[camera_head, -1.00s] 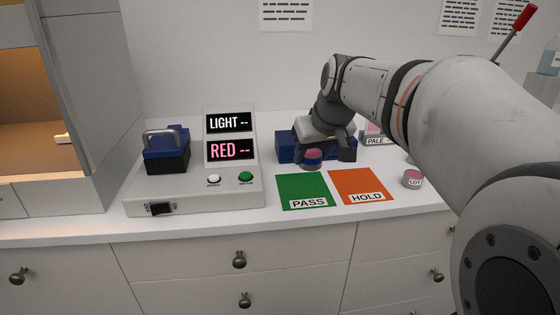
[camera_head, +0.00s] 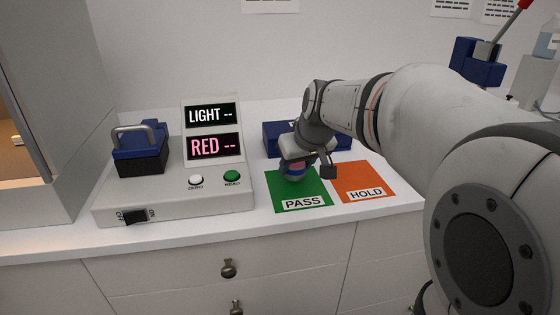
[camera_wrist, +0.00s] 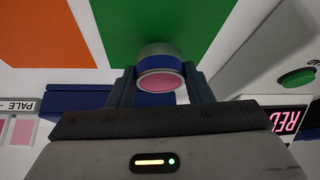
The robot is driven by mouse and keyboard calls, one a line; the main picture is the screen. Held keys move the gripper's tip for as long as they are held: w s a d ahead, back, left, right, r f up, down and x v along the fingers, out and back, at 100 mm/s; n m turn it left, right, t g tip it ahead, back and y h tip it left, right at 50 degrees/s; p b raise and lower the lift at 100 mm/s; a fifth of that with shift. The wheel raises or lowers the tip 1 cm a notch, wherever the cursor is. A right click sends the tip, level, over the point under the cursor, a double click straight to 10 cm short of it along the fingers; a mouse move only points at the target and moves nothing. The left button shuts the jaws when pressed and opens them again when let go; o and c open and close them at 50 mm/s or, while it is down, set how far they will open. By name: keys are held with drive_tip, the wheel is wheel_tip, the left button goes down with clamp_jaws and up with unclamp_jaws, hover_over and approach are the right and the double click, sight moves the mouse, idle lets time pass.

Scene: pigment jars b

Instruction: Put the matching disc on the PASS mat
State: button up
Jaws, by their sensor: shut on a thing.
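My gripper (camera_head: 308,172) is shut on a small round disc (camera_head: 294,171) with a pink face and a blue band. In the wrist view the disc (camera_wrist: 160,76) sits between the two fingers, its pink face toward the camera. In the head view it is at the back part of the green PASS mat (camera_head: 301,190); I cannot tell whether it touches the mat. The wrist view also shows the green mat (camera_wrist: 190,22) beyond the disc. The orange HOLD mat (camera_head: 364,181) lies just to the right.
A meter (camera_head: 170,208) stands left of the mats, with displays reading "LIGHT --" and "RED --", a white and a green button. A blue-and-black handled block (camera_head: 140,150) sits on it. A blue box (camera_head: 278,137) is behind the mats. The counter's front edge is close below them.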

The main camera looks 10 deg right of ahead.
drive_tip(key=shift+f, duration=0.8)
drive_tip(key=shift+f, duration=0.15)
drive_tip(key=o, duration=1.1)
drive_tip(key=shift+c, duration=0.2)
drive_tip(key=shift+r, duration=0.35)
drive_tip(key=p+v, duration=0.2)
drive_tip(key=v, duration=0.9)
drive_tip(key=shift+s+r, duration=0.2)
drive_tip(key=shift+s, duration=0.1)
